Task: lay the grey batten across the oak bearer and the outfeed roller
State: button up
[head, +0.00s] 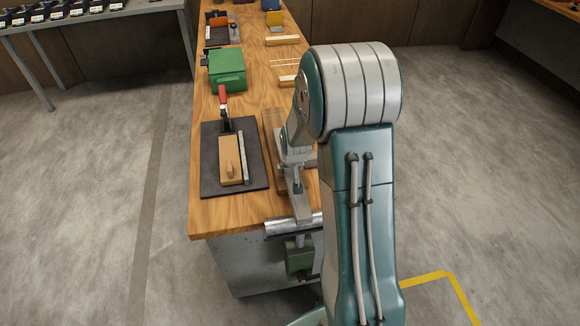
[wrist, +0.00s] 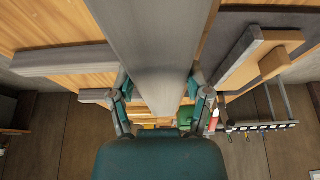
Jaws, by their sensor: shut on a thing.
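My gripper is shut on the grey batten (wrist: 152,50), with one finger on each side of it in the wrist view (wrist: 160,88). The batten runs from the top of that view to just past the fingers. In the head view my arm hides much of it. The outfeed roller (head: 290,225) is a grey metal cylinder at the bench's near end, partly behind my arm. Pale wooden bars lie crosswise farther back, one nearer (head: 288,81) and one farther (head: 282,40); which is the oak bearer I cannot tell. Contact between batten and supports is not clear.
Left of my arm, a dark mat (head: 210,180) holds a wooden block with a knob (head: 231,160) and a grey strip (head: 243,157). A red-handled tool (head: 223,100) and a green box (head: 227,70) stand behind. Floor left of the bench is clear.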

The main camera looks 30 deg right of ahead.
jog(key=shift+f, duration=0.45)
dwell(0.4)
jog(key=o, duration=1.4)
jog(key=shift+c, duration=0.2)
jog(key=shift+r, duration=3.5)
